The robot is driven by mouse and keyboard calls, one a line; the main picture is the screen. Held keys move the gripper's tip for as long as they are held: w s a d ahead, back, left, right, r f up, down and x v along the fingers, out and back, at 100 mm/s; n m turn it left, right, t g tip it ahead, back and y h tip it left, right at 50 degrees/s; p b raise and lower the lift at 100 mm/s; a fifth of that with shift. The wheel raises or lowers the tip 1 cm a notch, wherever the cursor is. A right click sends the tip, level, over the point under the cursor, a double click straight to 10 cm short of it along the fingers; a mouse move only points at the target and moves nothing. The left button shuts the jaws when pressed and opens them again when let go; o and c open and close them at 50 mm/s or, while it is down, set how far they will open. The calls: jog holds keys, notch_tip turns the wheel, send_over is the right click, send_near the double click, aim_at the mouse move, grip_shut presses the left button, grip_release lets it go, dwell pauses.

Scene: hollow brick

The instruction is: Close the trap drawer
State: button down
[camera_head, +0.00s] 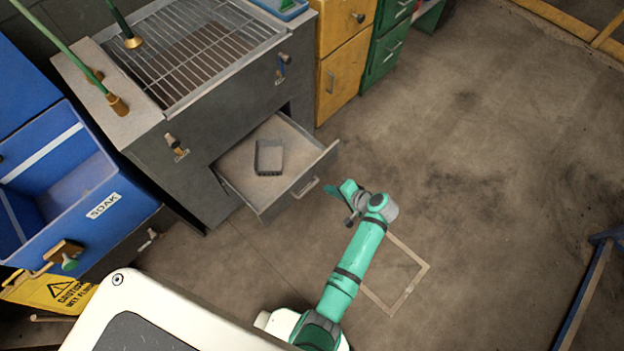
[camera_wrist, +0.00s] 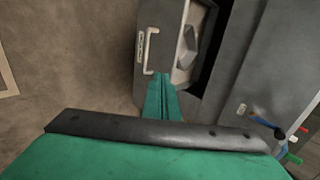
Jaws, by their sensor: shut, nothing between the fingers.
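The trap drawer (camera_head: 297,199) is pulled out from the lower front of the dark grey grate unit (camera_head: 210,138). A grey block-like object (camera_head: 269,157) lies inside it. A pale bar handle (camera_head: 306,187) is on the drawer front. My gripper (camera_head: 331,190) is shut and empty, just to the right of the drawer front near the handle. In the wrist view my gripper's fingers (camera_wrist: 159,80) are together beside the lower end of the handle (camera_wrist: 149,50). I cannot tell whether they touch the drawer.
A blue tub marked SOAK (camera_head: 103,206) stands to the left, with a yellow caution sign (camera_head: 56,291) near it. Yellow (camera_head: 345,75) and green (camera_head: 388,52) cabinets stand beyond the unit.

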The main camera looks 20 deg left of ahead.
send_near(303, 176)
notch_tip(303, 176, down, 4)
jog(key=shift+w+a, duration=0.2)
jog(key=shift+a, duration=0.45)
jog(key=shift+w+a, duration=0.25)
jog(key=shift+a, duration=0.35)
jog(key=shift+w+a, duration=0.2)
jog(key=shift+a, duration=0.45)
jog(key=shift+w, duration=0.1)
